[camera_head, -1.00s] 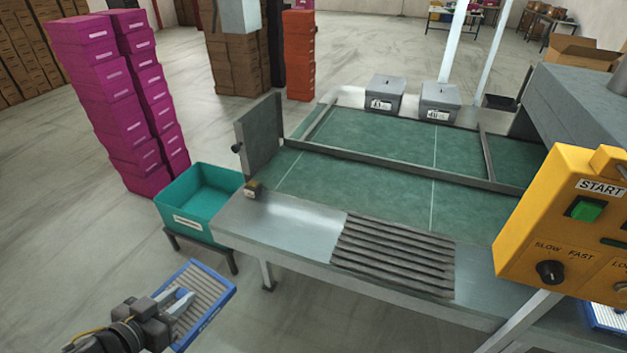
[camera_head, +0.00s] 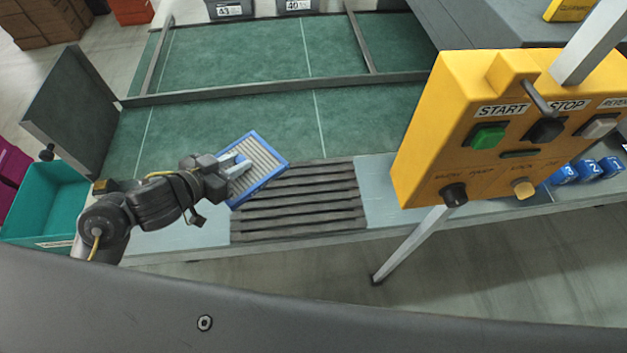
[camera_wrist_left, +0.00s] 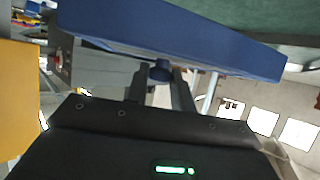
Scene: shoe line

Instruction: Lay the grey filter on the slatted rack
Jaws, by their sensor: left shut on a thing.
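The grey filter (camera_head: 262,158) is a flat panel with a pleated grey face and a blue frame. My left gripper (camera_head: 236,167) is shut on it and holds it over the upper left part of the slatted rack. The slatted rack (camera_head: 305,205) is a set of dark parallel slats on the metal ledge at the front of the green table. I cannot tell whether the filter touches the slats. In the left wrist view the blue frame (camera_wrist_left: 170,38) fills the top, in front of the gripper fingers (camera_wrist_left: 163,85). My right gripper is not in view.
A yellow control box (camera_head: 500,130) stands right of the rack. Blue numbered blocks (camera_head: 585,171) lie on the ledge beyond it. A teal bin (camera_head: 50,205) and an upright dark panel (camera_head: 75,110) are at the left. The green surface (camera_head: 220,120) behind the rack is clear.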

